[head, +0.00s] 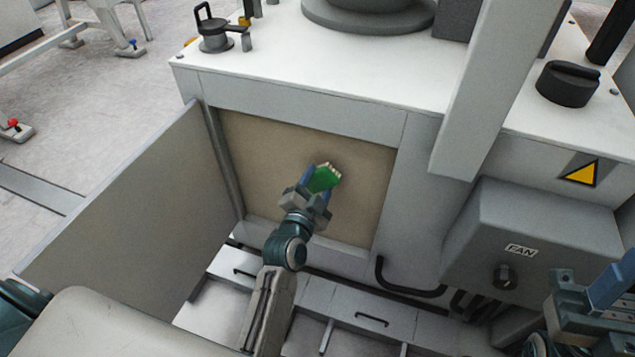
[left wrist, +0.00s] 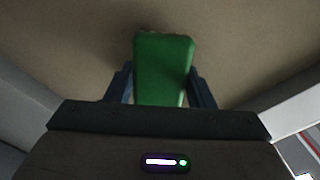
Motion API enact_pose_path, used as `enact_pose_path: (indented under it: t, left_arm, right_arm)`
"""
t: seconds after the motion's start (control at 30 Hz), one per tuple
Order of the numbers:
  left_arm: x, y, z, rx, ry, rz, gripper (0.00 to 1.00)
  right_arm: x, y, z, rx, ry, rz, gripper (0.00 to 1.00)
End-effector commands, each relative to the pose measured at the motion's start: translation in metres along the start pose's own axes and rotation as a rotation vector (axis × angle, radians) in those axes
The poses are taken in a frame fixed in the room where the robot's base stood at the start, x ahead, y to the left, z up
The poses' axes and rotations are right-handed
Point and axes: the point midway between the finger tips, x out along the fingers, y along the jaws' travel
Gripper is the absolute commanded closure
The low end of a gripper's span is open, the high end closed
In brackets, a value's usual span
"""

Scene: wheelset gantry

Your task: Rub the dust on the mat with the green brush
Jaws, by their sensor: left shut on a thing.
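The green brush (head: 323,179) is held between the blue fingers of my left gripper (head: 316,184), with its pale bristles pointing up and away from me. The tan mat (head: 265,150) fills the square opening in the front of the white machine. The brush is in front of the mat's middle, and its bristle end is at or very near the surface; I cannot tell whether it touches. A faint darker patch shows around the bristles, and I cannot make out dust clearly. In the left wrist view the green brush (left wrist: 163,72) stands between both fingers, against the tan mat (left wrist: 240,50).
An open grey door panel (head: 140,205) stands left of the opening. A grey fan box (head: 540,235) with a knob juts out at the right. My right gripper (head: 606,290) is partly in view at the right edge, beside this box. A black hose (head: 405,290) runs below.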

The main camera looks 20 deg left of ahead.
Motion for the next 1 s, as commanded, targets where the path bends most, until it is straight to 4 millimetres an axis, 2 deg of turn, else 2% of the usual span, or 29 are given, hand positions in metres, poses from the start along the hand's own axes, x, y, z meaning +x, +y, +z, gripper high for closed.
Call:
enact_pose_path:
  t: [1.0]
  left_arm:
    - [0.017,0.0,0.0,0.001,0.0,0.0,0.8]
  right_arm:
    - [0.006,0.001,-0.001,0.0,-0.002,0.001,0.64]
